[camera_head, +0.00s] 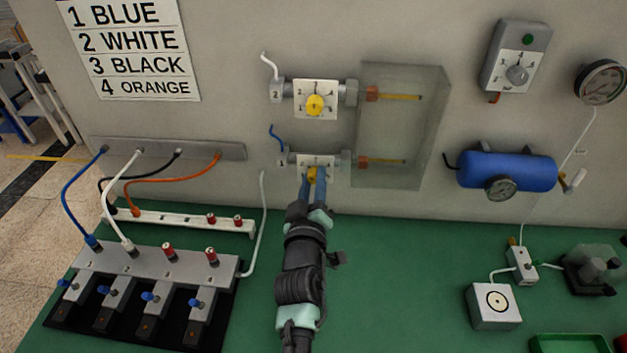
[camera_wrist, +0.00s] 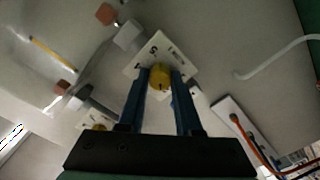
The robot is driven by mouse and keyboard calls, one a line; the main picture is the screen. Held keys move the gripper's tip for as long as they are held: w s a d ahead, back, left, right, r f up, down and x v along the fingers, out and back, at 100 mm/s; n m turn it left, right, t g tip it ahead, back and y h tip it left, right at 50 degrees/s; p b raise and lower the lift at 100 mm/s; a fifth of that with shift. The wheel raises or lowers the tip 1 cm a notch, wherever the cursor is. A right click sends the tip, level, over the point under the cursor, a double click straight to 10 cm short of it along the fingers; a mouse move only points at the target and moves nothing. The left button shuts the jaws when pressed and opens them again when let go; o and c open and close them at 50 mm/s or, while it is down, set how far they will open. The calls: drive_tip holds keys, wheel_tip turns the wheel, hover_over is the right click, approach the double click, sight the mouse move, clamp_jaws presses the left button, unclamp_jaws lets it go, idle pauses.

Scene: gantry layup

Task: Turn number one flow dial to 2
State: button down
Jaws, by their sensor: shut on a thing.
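The number one flow dial (camera_head: 312,174) is a yellow knob on a white plate (camera_head: 327,160) on the wall, the lower of two such units, with a blue tube at its left. My gripper (camera_head: 313,178) reaches up to it, and its blue fingers are shut on the knob. In the wrist view the yellow knob (camera_wrist: 159,77) sits between the two fingertips (camera_wrist: 160,78), in front of its white plate (camera_wrist: 158,54). The knob's pointer and most of the scale are hidden or too small to read. The number two dial (camera_head: 315,104) is above, untouched.
A clear cover (camera_head: 405,125) stands off the wall to the right of the dials. A blue tank (camera_head: 508,171) and a grey-knobbed box (camera_head: 515,60) are farther right. A valve block (camera_head: 160,262) with hoses is at left. The green bench (camera_head: 400,290) is clear in the middle.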

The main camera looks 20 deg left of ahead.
drive_tip(key=shift+n, duration=1)
drive_tip(key=c, duration=0.6)
unclamp_jaws()
drive_tip(key=p+v, duration=0.3)
drive_tip(key=v, duration=1)
